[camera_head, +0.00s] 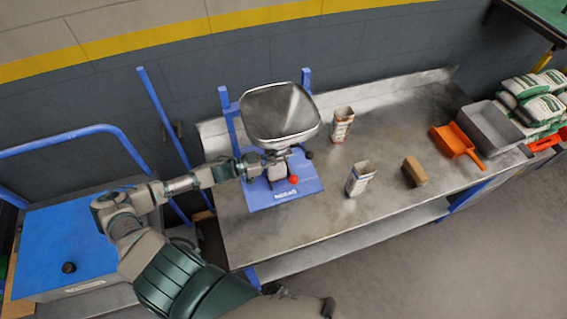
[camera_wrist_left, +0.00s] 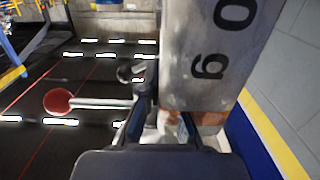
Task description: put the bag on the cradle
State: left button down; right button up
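My left gripper (camera_head: 254,165) is under the metal hopper (camera_head: 280,112) of the blue filling stand (camera_head: 284,197). In the left wrist view the gripper (camera_wrist_left: 163,122) has its fingers on a pale bag (camera_wrist_left: 207,60) with large dark print and an orange-brown band. The bag's end shows between the fingers, and it seems pinched there. In the head view this bag is a small pale shape under the hopper (camera_head: 277,170), partly hidden by hopper and gripper. I cannot tell whether it touches the cradle, which is mostly hidden. My right gripper is not in view.
Two open paper bags (camera_head: 342,125) (camera_head: 360,179) and a brown block (camera_head: 415,171) stand on the metal table (camera_head: 300,235). An orange scoop (camera_head: 457,143), a grey bin (camera_head: 490,128) and stacked sacks (camera_head: 535,98) are at right. A red knob (camera_head: 294,180) is beside the gripper.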

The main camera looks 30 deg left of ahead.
pick_arm(q)
jog(key=shift+w+d, duration=0.4)
jog(key=shift+w, duration=0.05)
jog(key=f, duration=0.3)
jog(key=shift+d+f, duration=0.15)
jog(key=shift+d, duration=0.25)
jog(key=c, duration=1.3)
grip_release()
jog(key=shift+a+f, duration=0.1)
jog(key=shift+a, duration=0.25)
jog(key=shift+d, duration=0.1)
jog(key=p, duration=0.2)
send_near(284, 163)
jog(key=shift+r+v, duration=0.2)
jog(key=shift+v, duration=0.75)
jog(key=shift+s, duration=0.1)
